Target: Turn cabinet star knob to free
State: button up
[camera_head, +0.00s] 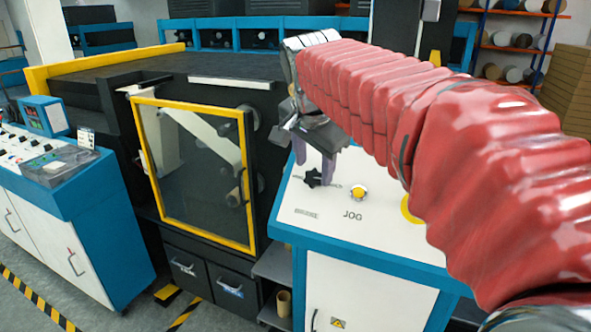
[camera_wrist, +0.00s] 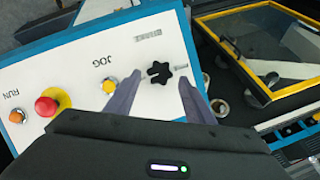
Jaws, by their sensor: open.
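The black star knob (camera_wrist: 159,72) sits on the white top of the blue-edged cabinet (camera_wrist: 60,70). In the head view the knob (camera_head: 313,178) lies just below my gripper (camera_head: 315,163). My gripper is open, with its two grey-purple fingers pointing down at the panel. In the wrist view the fingers (camera_wrist: 160,96) stand on either side of the knob's near side, and the knob shows between and just beyond their tips. I cannot tell whether a finger touches it. Small markings flank the knob in the head view, too small to read.
A yellow button (camera_head: 358,193) marked JOG is close to the knob. A red mushroom button (camera_wrist: 47,106) and an orange RUN button (camera_wrist: 16,116) sit further along the panel. A yellow-framed glass door (camera_head: 195,170) stands left of the cabinet.

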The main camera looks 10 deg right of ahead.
aim_at(313, 176)
jog(key=shift+x, duration=1.65)
jog(key=shift+c, duration=0.7)
jog(key=c, duration=0.9)
jog(key=shift+a, duration=0.3)
jog(key=shift+d+r, duration=0.1)
jog(key=shift+d, duration=0.1)
jog(key=shift+c, duration=0.2)
